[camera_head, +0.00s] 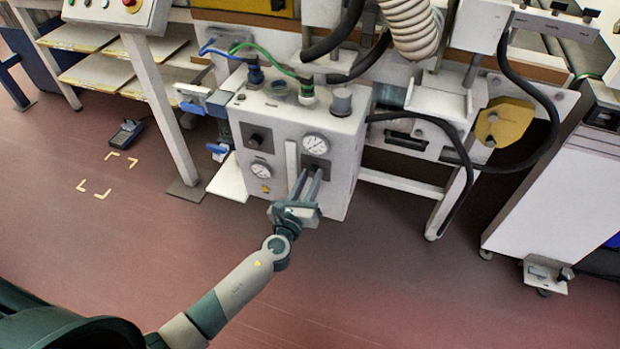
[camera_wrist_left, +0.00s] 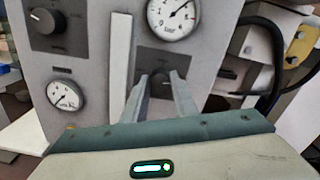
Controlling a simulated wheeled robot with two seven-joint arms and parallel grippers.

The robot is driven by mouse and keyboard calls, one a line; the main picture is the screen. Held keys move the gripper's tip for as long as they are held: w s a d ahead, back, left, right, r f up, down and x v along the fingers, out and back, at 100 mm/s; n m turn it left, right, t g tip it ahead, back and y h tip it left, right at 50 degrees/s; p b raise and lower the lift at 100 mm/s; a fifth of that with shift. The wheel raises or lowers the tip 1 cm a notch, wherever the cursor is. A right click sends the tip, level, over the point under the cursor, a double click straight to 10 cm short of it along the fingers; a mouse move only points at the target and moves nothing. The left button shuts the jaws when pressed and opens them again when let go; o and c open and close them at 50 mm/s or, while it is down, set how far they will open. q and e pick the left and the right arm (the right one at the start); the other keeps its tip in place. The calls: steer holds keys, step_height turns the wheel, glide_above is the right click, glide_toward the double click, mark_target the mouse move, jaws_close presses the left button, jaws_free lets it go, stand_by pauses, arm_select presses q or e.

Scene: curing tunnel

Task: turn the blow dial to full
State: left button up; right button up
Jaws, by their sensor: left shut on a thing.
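The control box (camera_head: 330,205) is a pale grey cabinet with gauges and dials on its front. My left gripper (camera_head: 311,172) reaches its front face, with its fingers closed around a dark dial below the upper right gauge. In the left wrist view the dark dial (camera_wrist_left: 158,78) sits between the tips of my left gripper (camera_wrist_left: 158,86), mostly hidden by them. Its label and pointer are too small or covered to read. Another black dial (camera_head: 255,138) sits at the upper left of the face; it also shows in the left wrist view (camera_wrist_left: 42,22). My right gripper is not in view.
An upper right gauge (camera_head: 315,145) and a lower left gauge (camera_head: 261,170) are on the face. A pale vertical bar (camera_head: 292,160) stands out just left of the gripped dial. Black hoses (camera_head: 455,155) hang to the right. The floor in front is clear.

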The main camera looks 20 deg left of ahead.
arm_select(q)
steer(key=shift+f, duration=0.1)
steer(key=o, duration=1)
steer(key=shift+o, duration=0.2)
steer(key=shift+s, duration=0.1)
steer(key=s+b, duration=0.2)
steer(key=s, duration=1.5)
steer(key=shift+s+a, duration=0.15)
steer(key=shift+a, duration=0.1)
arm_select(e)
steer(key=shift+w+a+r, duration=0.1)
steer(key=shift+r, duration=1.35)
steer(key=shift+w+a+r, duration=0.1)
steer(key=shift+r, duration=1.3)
